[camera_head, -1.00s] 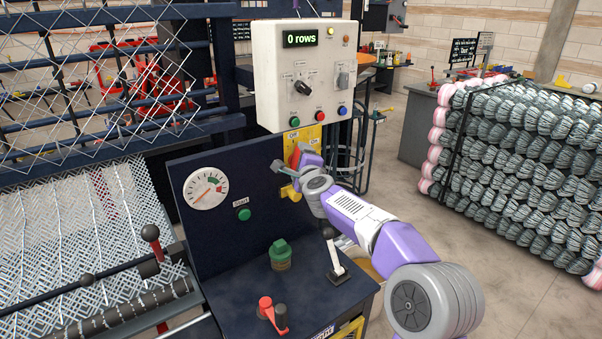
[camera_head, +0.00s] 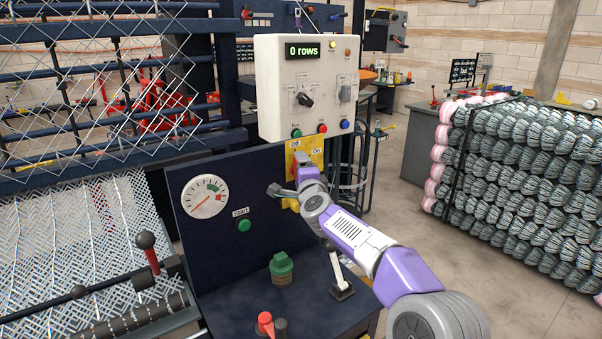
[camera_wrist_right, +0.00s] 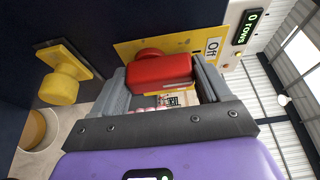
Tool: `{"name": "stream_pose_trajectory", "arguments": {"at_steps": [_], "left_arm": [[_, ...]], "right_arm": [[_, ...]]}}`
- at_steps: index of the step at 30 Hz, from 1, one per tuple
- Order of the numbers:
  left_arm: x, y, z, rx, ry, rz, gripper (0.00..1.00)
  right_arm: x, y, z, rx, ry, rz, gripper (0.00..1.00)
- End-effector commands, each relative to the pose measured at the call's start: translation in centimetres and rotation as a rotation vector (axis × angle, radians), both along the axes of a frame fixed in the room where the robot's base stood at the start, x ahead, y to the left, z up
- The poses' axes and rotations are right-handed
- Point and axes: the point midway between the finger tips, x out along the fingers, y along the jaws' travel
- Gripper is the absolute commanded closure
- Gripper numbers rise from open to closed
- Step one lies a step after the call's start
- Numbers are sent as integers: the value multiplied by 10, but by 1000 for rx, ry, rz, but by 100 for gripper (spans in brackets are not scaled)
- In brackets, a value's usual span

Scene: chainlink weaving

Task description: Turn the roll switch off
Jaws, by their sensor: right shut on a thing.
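The roll switch is a red handle (camera_wrist_right: 160,72) on a yellow plate (camera_head: 317,152) marked Off and On, below the white control box. In the head view the switch is mostly hidden behind my right gripper (camera_head: 284,187). In the right wrist view the red handle lies between the two grey fingers of my right gripper (camera_wrist_right: 165,85), which is shut on it. An Off label (camera_wrist_right: 212,47) shows beside the handle there. My left gripper is not in view.
The white control box (camera_head: 265,85) reads "0 rows". A yellow knob (camera_wrist_right: 62,80) sits close to the gripper.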

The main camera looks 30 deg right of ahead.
Motion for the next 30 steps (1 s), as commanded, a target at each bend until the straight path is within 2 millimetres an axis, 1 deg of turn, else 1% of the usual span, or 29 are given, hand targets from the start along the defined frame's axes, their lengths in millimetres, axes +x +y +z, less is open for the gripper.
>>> {"name": "stream_pose_trajectory", "arguments": {"at_steps": [3, 4, 6, 8, 14, 17, 20, 30], "left_arm": [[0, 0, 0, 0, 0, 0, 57], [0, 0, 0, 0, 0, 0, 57], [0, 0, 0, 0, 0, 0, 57], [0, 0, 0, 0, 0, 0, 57], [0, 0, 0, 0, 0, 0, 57], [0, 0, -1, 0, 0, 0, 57], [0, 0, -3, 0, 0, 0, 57], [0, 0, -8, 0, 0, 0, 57]], "right_arm": [[-1, -3, 0, -7, 2, -5, 54], [-1, -3, 0, -8, 2, -6, 19], [-1, -3, 0, -7, 2, -5, 8], [-1, -2, 0, -6, 1, -5, 0], [0, -1, 0, -4, 0, -2, 0], [-4, 0, 1, -3, 0, -2, 0], [-13, 3, 0, -3, -1, -2, 0], [-59, 17, 0, -4, 0, -3, 0]]}}
